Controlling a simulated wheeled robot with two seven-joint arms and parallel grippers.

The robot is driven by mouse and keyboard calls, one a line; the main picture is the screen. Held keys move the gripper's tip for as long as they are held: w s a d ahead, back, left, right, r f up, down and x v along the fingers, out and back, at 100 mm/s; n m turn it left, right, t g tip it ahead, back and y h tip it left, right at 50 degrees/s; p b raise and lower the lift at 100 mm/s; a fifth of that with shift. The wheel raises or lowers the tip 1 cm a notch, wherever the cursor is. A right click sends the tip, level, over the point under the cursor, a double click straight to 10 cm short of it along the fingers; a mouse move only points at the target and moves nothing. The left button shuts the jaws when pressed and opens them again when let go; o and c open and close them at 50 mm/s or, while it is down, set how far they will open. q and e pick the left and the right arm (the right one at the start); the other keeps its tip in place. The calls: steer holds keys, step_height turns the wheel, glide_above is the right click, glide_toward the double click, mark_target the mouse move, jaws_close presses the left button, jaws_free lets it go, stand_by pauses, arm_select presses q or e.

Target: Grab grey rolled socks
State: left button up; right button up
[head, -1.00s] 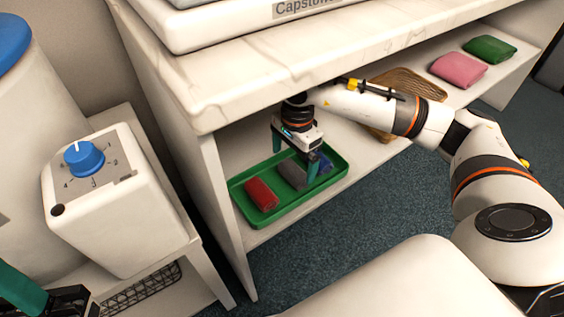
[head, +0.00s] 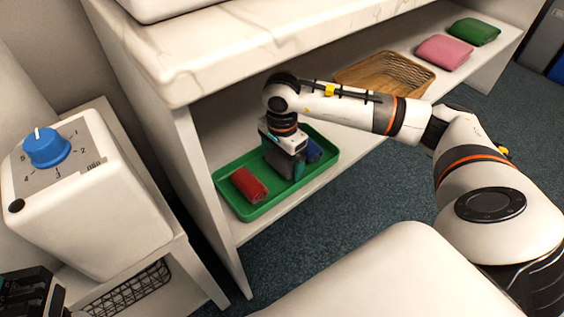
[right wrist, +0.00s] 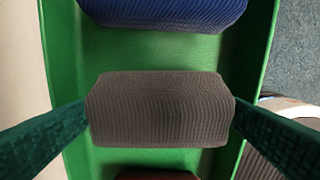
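The grey rolled socks (right wrist: 160,109) lie across the middle of the right wrist view, over the floor of the green tray (right wrist: 140,54). In the head view the grey socks (head: 287,163) are partly hidden by my right gripper (head: 286,160), which points down into the tray (head: 268,208). In the right wrist view its two teal fingers touch both ends of the socks, so it appears shut on them. I cannot tell whether the socks still rest on the tray. Part of my left gripper (head: 32,291) shows at the lower left, its fingers out of view.
Red rolled socks (head: 249,185) and blue rolled socks (head: 314,150) lie in the tray on either side. A wicker basket (head: 385,73), a pink cloth (head: 444,51) and a green cloth (head: 473,31) sit along the shelf. The countertop (head: 230,45) overhangs it.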

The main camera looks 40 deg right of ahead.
steer(key=c, duration=0.8)
